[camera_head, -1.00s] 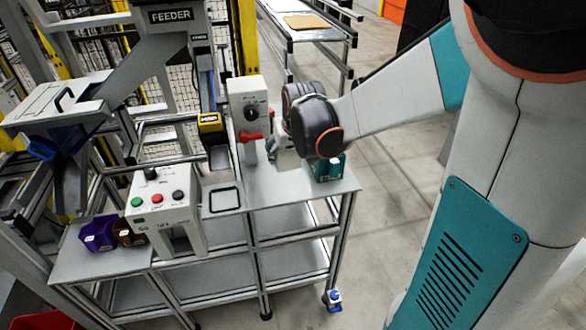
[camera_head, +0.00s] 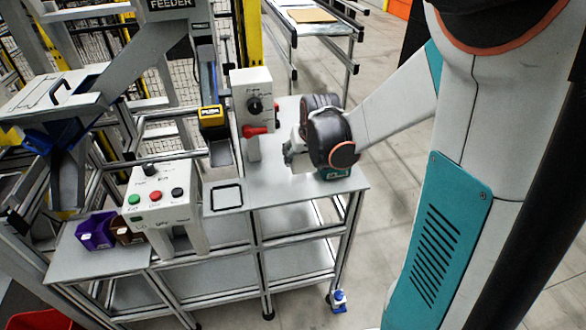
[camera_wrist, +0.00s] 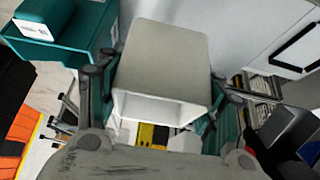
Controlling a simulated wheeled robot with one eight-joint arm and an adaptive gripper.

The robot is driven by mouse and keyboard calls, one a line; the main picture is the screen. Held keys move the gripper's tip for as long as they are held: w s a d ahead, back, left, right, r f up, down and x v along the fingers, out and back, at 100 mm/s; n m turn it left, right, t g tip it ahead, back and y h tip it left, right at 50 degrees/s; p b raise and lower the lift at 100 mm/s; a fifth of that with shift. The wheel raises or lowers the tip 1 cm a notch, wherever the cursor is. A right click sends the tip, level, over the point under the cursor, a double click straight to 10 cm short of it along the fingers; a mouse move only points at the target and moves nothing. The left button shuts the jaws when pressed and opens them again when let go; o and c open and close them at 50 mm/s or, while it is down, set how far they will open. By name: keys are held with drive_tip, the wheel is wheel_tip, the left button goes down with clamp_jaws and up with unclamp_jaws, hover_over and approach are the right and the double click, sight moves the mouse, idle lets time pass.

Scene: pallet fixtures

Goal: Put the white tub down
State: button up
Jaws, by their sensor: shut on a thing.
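The white tub (camera_wrist: 163,55) is between the two fingers of my gripper (camera_wrist: 160,78) in the wrist view. One finger is along its left side and the other along its right side, and the gripper is shut on it. A broad pale face and a white edge of the tub show. In the head view my gripper (camera_head: 297,153) is over the right part of the grey table (camera_head: 228,196), mostly hidden by my wrist. I cannot tell there whether the tub touches the table.
A teal bin (camera_head: 336,173) stands at the table's right end, close to my wrist; it also shows in the wrist view (camera_wrist: 84,38). A control box with a red handle (camera_head: 252,100) stands left of my gripper. A button box (camera_head: 160,196) and purple bin (camera_head: 97,232) are further left.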

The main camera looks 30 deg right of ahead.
sight(306, 163)
drive_tip(key=shift+f+b, duration=1.05)
drive_tip(key=shift+f, duration=2.15)
drive_tip(key=shift+f, duration=0.1)
drive_tip(key=o, duration=0.8)
drive_tip(key=shift+f, duration=0.1)
drive_tip(key=shift+o, duration=0.4)
drive_tip(key=shift+s+r, duration=0.1)
drive_tip(key=shift+r, duration=0.3)
drive_tip(key=p+v, duration=0.4)
drive_tip(key=v, duration=0.7)
drive_tip(key=shift+s+a+r, duration=0.1)
drive_tip(key=shift+s+r, duration=0.1)
drive_tip(key=shift+r, duration=0.05)
